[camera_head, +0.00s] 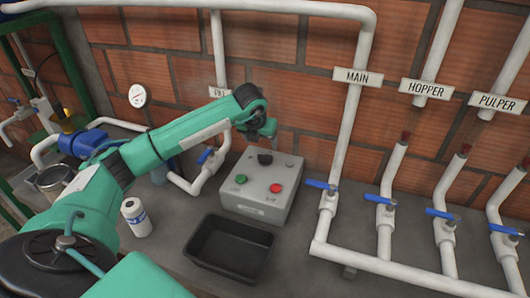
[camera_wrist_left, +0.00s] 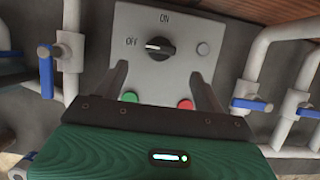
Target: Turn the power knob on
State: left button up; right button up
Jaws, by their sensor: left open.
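The grey control box (camera_head: 262,205) stands on the counter against the brick wall. Its black power knob (camera_head: 265,158) is on the top face, behind a green button (camera_head: 240,179) and a red button (camera_head: 276,188). In the left wrist view the knob (camera_wrist_left: 160,48) lies between OFF at left and ON above, and its white mark points left toward OFF. My left gripper (camera_head: 268,132) hangs just above the knob in the head view. In the left wrist view its two fingers (camera_wrist_left: 160,72) are spread apart and empty, with the knob ahead between them. My right gripper is not in view.
A black tray (camera_head: 229,248) sits in front of the box, and a white bottle (camera_head: 136,217) stands to its left. White pipes with blue valve handles (camera_head: 321,185) rise close to the box's right. Another valve pipe (camera_head: 211,165) is close at left.

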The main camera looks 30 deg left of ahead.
aim_at(265, 155)
pick_arm(q)
jog(key=p+x, duration=0.1)
jog(key=x, duration=0.8)
jog(key=shift+w+f+p, duration=0.1)
jog(key=shift+p, duration=0.3)
jog(key=c, duration=1)
